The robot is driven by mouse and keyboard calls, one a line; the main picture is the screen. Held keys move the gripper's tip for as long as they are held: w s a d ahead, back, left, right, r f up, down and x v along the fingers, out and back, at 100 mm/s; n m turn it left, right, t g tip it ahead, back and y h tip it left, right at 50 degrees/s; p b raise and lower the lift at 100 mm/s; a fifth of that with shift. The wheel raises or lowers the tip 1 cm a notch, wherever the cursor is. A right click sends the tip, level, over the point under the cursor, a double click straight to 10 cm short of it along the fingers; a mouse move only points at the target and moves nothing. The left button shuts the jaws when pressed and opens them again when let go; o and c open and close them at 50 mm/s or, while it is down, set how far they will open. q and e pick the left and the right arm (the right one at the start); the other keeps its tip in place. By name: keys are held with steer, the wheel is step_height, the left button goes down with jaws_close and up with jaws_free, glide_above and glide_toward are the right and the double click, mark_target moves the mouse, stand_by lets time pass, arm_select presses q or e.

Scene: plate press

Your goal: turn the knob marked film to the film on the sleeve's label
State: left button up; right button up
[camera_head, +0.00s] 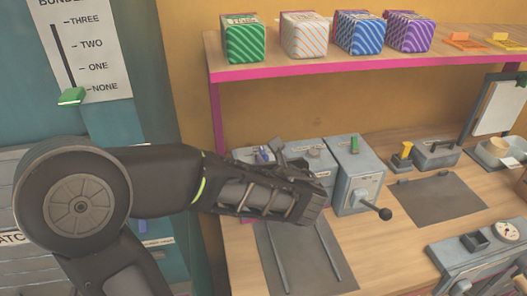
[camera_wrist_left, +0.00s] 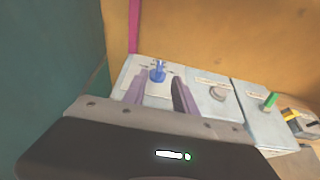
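A blue knob (camera_wrist_left: 157,72) sits on a light grey box (camera_wrist_left: 130,70) with a dial plate in the left wrist view. The knob also shows in the head view (camera_head: 262,156), partly behind my gripper. My left gripper (camera_wrist_left: 159,84) is open, with its two fingers on either side of the knob as seen from the wrist. I cannot tell whether they touch it. A grey knob (camera_wrist_left: 217,93) is on the middle box and a green one (camera_wrist_left: 270,100) on the right box. The labels are too small to read. No sleeve can be made out. My right gripper is not in view.
A lever with a black ball (camera_head: 385,213) sticks out from the right box. A shelf (camera_head: 290,68) above holds several striped packs. A grey mat (camera_head: 440,198) and a gauge device (camera_head: 480,258) are at the right. My left forearm covers part of the bench.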

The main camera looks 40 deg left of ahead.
mark_target(263, 151)
arm_select(q)
steer(key=x, duration=0.7)
steer(key=shift+w+a+p, duration=0.1)
steer(key=shift+p, duration=0.3)
jaws_close()
